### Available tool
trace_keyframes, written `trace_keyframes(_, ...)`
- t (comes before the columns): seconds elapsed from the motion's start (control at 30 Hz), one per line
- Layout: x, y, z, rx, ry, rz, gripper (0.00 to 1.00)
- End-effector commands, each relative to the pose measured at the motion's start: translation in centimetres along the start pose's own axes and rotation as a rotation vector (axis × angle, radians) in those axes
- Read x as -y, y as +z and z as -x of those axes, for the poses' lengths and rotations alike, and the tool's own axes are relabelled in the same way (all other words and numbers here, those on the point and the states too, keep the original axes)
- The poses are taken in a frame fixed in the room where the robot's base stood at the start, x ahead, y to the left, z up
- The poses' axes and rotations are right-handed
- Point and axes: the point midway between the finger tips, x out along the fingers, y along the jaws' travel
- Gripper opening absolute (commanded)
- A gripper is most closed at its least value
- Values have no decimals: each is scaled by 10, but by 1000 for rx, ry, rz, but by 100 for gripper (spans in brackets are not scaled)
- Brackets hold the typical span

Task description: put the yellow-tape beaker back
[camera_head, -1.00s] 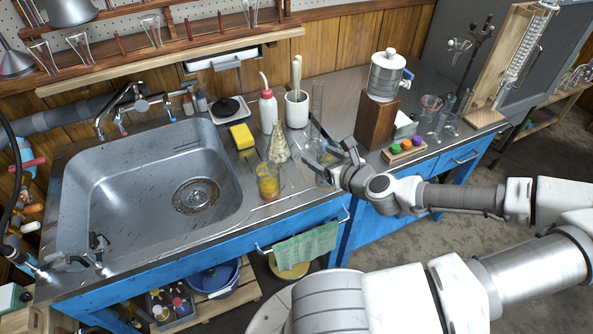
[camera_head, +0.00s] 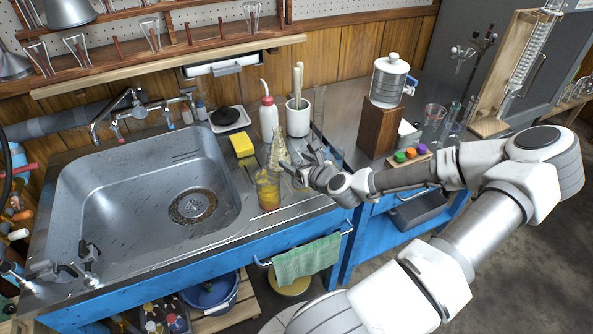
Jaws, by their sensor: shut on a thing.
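My gripper (camera_head: 303,162) is at the front of the steel counter, just right of the sink. It is shut on a clear glass beaker (camera_head: 299,181), which is mostly hidden by the fingers. A faint yellowish band shows low on this glass, but I cannot read it clearly as tape. I cannot tell whether its base touches the counter. Close to its left stands a beaker with amber contents (camera_head: 267,190), near the front edge. A conical flask (camera_head: 277,154) stands just behind and left of my gripper.
A yellow sponge (camera_head: 242,144), a white wash bottle (camera_head: 268,118), a white pot with pestles (camera_head: 298,118) and a tall clear cylinder (camera_head: 319,105) stand behind. The sink (camera_head: 140,205) opens to the left. A wooden block with a jar (camera_head: 388,80) stands right.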

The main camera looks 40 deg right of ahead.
Motion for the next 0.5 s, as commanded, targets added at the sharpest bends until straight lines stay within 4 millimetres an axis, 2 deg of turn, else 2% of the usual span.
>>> trace_keyframes(0.03,0,-10,-4,0,1,-1,0)
trace_keyframes(0.17,0,-26,-11,0,1,0,0)
trace_keyframes(0.5,0,-29,-12,1,1,0,0)
